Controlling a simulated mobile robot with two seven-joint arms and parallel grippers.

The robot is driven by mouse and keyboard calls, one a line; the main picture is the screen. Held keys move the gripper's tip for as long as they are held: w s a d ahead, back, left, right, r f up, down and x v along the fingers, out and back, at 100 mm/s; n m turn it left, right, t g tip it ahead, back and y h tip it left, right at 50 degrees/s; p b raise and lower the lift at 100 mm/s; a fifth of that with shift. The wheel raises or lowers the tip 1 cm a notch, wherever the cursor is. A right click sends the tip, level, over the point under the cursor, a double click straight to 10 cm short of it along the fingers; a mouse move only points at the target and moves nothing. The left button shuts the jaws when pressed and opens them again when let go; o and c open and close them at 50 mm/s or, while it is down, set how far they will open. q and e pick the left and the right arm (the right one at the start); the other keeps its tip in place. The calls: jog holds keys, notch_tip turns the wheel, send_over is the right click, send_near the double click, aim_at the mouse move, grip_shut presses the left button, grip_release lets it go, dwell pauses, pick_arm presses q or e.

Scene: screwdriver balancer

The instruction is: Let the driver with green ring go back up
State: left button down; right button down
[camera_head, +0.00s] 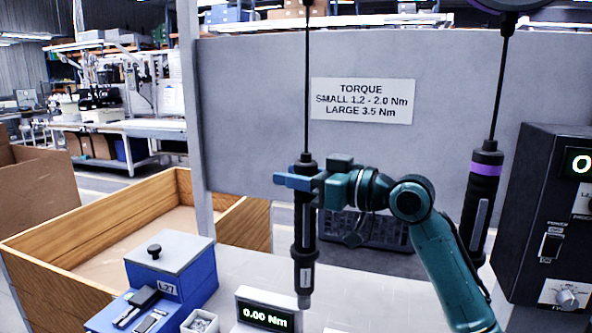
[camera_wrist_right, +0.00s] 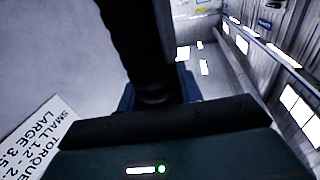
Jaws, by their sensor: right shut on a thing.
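A black screwdriver (camera_head: 304,248) hangs upright on a cord in the middle of the head view, its tip beside the small torque display. My right gripper (camera_head: 300,181) is shut around its upper body with blue fingers. No green ring shows on it; the fingers cover the part where a ring could be. In the right wrist view the dark driver (camera_wrist_right: 140,40) runs up from between the blue fingers. A second driver with a purple ring (camera_head: 484,169) hangs on its own cord at the right, behind my right arm. My left gripper is not in view.
A torque display (camera_head: 266,314) reading 0.00 Nm stands below the held driver. A blue box with a grey lid (camera_head: 170,252) and a wooden bin (camera_head: 42,240) are at the left. A black control box (camera_head: 548,215) stands at the right. A grey panel with a torque sign (camera_head: 362,100) is behind.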

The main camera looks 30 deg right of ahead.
jog(key=shift+w+r, duration=0.1)
jog(key=shift+r, duration=0.1)
notch_tip(320, 180, up, 4)
jog(key=p, duration=0.3)
jog(key=shift+r+p, duration=0.1)
jog(key=shift+p, duration=0.3)
jog(key=c, duration=0.7)
grip_release()
jog(key=o, duration=0.7)
